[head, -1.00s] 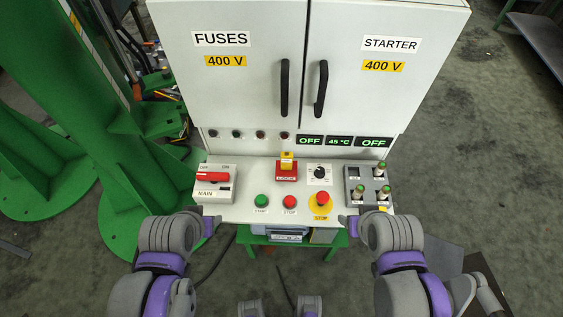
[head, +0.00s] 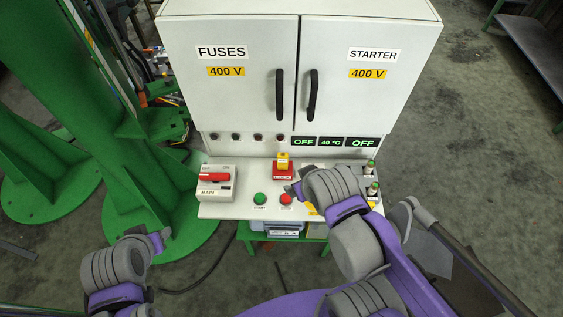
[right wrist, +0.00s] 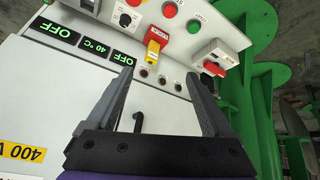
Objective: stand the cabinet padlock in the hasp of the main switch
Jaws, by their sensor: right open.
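The yellow padlock (head: 283,157) stands on a red holder (head: 283,172) at the middle back of the sloped panel. It also shows in the right wrist view (right wrist: 153,46), beyond the fingertips. The main switch (head: 215,181) is a pale box with a red handle at the panel's left end; it also shows in the right wrist view (right wrist: 218,57). Its hasp is too small to make out clearly. My right gripper (right wrist: 160,78) is open and empty, short of the padlock; in the head view its arm covers the panel's right part. My left gripper (head: 160,239) is low at left, away from the panel; its fingers are unclear.
Green (head: 260,199) and red (head: 286,199) push buttons sit in front of the padlock. The cabinet doors with black handles (head: 279,95) rise behind the panel. A green column base (head: 160,210) stands at left. Several fuse-like parts (head: 371,178) stand at the panel's right.

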